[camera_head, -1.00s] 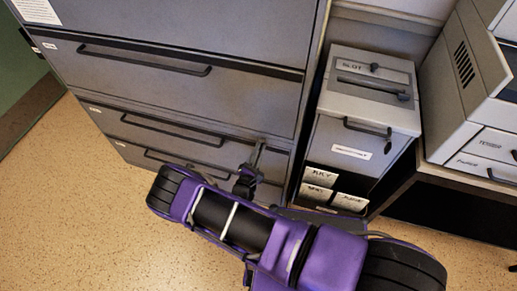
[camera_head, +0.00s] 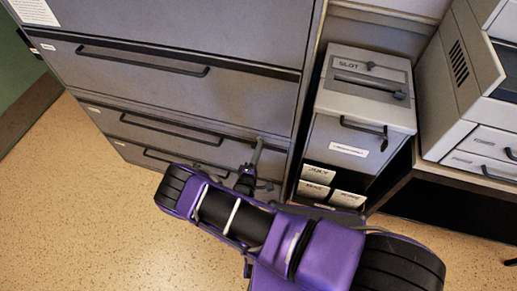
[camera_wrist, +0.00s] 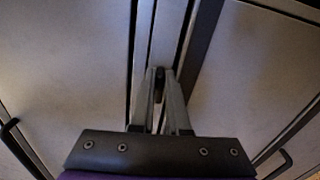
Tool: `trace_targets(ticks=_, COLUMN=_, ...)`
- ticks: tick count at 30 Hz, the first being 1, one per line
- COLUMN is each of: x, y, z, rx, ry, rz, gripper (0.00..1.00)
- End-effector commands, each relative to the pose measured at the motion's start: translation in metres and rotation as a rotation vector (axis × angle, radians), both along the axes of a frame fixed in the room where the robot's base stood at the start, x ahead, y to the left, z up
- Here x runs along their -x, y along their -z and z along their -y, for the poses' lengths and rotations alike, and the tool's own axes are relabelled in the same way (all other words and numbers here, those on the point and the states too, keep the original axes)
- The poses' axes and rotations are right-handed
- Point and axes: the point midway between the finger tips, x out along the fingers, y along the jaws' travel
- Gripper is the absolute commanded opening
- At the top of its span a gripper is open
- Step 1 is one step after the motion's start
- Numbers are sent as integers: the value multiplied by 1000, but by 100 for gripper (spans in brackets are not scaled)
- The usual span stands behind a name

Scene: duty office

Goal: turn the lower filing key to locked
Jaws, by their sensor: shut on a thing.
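The grey filing cabinet (camera_head: 200,100) fills the left and middle of the head view. My gripper (camera_head: 258,145) reaches its front near the right edge, at the level of the lower drawers. In the wrist view my gripper (camera_wrist: 160,82) has its two fingers closed in on a small dark piece, the lower filing key (camera_wrist: 159,86), against a pale upright strip. The fingers hide most of the key, and I cannot tell which way it is turned. The key cannot be made out in the head view.
A grey slotted box (camera_head: 365,125) with a handle and several small cards stands right of the cabinet. A grey machine (camera_head: 450,85) sits on a dark-sided stand at the far right. Speckled floor (camera_head: 80,200) is clear at the lower left.

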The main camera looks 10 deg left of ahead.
Motion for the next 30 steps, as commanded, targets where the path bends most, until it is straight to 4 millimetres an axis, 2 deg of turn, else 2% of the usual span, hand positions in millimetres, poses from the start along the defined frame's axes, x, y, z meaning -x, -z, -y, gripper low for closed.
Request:
trace_targets(ticks=9, x=1, y=1, z=0, rx=-88, ry=-1, rz=10, gripper=0)
trace_targets(ticks=23, x=1, y=2, z=-1, rx=-100, ry=-1, rz=12, gripper=0)
trace_targets(ticks=24, x=1, y=2, z=-1, rx=-100, ry=-1, rz=12, gripper=19)
trace_targets(ticks=28, x=1, y=2, z=-1, rx=-99, ry=-1, rz=13, gripper=42)
trace_targets(ticks=30, x=0, y=1, z=-1, rx=-99, ry=-1, rz=13, gripper=44)
